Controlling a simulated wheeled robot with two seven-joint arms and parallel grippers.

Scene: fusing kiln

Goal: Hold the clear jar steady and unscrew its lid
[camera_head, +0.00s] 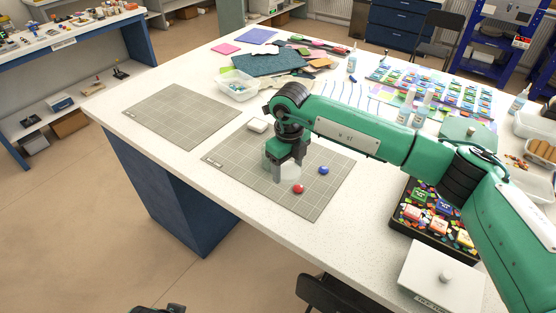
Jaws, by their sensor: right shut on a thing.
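My right gripper (288,172) points down over the gridded grey mat at the middle of the table. Its dark fingers are shut around a pale, see-through thing that looks like the clear jar (290,173). The jar seems to stand on the mat, but the fingers and wrist hide much of it, and I cannot make out its lid. A red ball-like piece (298,188) lies just in front of the jar, and a blue one (323,170) lies to its right. My left gripper cannot be made out.
A small white block (257,125) lies at the mat's back edge. A second grey mat (180,115) to the left is bare. A clear tray (237,86) stands behind. A black tray of colourful pieces (425,236) and a white lidded box (440,276) are at right.

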